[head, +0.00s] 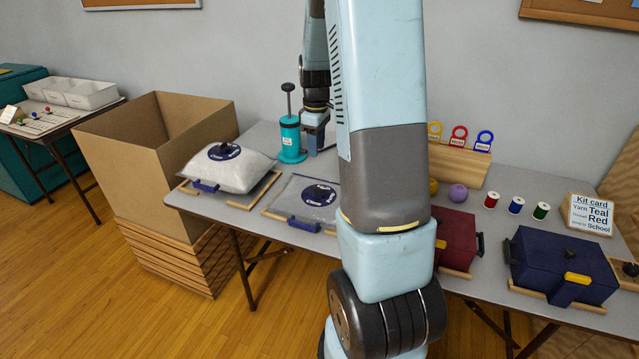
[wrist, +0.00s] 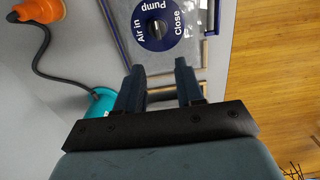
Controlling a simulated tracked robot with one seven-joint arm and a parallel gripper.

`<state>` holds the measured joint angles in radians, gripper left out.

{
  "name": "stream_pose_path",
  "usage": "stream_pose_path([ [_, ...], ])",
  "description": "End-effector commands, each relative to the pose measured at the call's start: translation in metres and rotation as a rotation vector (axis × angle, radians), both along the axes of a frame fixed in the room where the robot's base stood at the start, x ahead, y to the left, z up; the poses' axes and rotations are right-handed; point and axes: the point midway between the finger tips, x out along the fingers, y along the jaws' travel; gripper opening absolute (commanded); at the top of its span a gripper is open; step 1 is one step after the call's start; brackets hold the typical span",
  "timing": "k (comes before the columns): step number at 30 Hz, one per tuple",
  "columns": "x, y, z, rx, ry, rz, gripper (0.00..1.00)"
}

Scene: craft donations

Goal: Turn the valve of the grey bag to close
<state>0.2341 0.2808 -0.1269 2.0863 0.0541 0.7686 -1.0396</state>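The grey bag (head: 290,194) lies flat in a frame on the table, partly hidden by my arm in the head view. Its dark valve (head: 319,195) sits on a blue disc. In the wrist view the valve (wrist: 156,30) shows near the top, ringed by the words "Air in", "Pump" and "Close"; I cannot tell which word the knob points to. My gripper (head: 316,143) is beside the teal pump (head: 290,138), left of and behind the valve. In the wrist view my gripper (wrist: 159,78) is open and empty, its fingers apart from the valve.
A puffed white bag (head: 248,175) with a similar valve lies to the left. An orange nozzle (wrist: 31,42) on a black hose lies near the grey bag. A red case (head: 455,238), blue case (head: 562,262) and thread spools (head: 515,205) stand to the right. A cardboard box (head: 120,150) stands left.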

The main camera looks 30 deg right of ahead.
Motion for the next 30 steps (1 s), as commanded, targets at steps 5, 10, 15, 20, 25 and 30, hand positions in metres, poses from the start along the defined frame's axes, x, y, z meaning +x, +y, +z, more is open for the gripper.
stream_pose_path([
  [5, 0.003, -0.005, -0.012, 0.001, 0.011, 0.014, 0.37],
  [10, 0.002, -0.005, -0.031, 0.002, 0.013, 0.015, 0.37],
  [15, 0.002, -0.005, -0.061, 0.002, 0.013, 0.013, 0.37],
  [20, 0.002, -0.005, -0.089, 0.002, 0.014, 0.013, 0.37],
  [25, 0.002, -0.006, -0.117, 0.001, 0.013, 0.012, 0.37],
  [30, 0.002, -0.006, -0.136, 0.001, 0.011, 0.013, 0.37],
])
